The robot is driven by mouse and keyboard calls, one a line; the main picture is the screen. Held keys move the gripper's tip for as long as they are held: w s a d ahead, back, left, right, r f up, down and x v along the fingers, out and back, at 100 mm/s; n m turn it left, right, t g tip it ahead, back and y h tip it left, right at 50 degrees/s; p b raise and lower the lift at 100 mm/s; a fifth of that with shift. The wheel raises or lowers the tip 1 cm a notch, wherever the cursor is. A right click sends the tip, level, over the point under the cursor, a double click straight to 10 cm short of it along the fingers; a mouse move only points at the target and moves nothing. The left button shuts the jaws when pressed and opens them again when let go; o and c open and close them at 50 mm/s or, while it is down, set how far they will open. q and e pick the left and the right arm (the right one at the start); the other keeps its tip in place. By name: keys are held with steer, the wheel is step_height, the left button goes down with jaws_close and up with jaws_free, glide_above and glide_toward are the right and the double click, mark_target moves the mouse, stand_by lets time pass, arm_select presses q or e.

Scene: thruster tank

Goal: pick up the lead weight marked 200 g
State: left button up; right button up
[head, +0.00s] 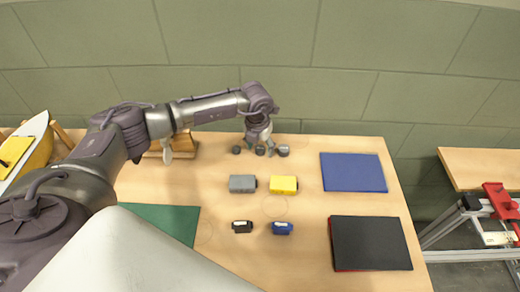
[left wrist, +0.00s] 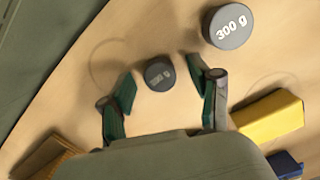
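Several dark grey round weights stand in a row near the back edge of the table: a left one (head: 237,149), a middle one (head: 260,151) and a larger right one (head: 283,150). My left gripper (head: 260,143) points down over the middle of the row. In the left wrist view my left gripper (left wrist: 162,98) is open, with a small dark weight (left wrist: 159,73) between and slightly beyond its fingertips. This weight's marking is too dim to read. My right gripper is not in view.
A grey box (head: 242,184) and a yellow box (head: 284,185) stand in front of the weights. A blue folder (head: 353,172) and a black one (head: 370,243) lie at the right. A wooden stand (head: 182,146) is left of the row. Small black and blue items lie nearer.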

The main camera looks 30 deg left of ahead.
arm_select(q)
steer(key=shift+r, duration=0.1)
jaws_close()
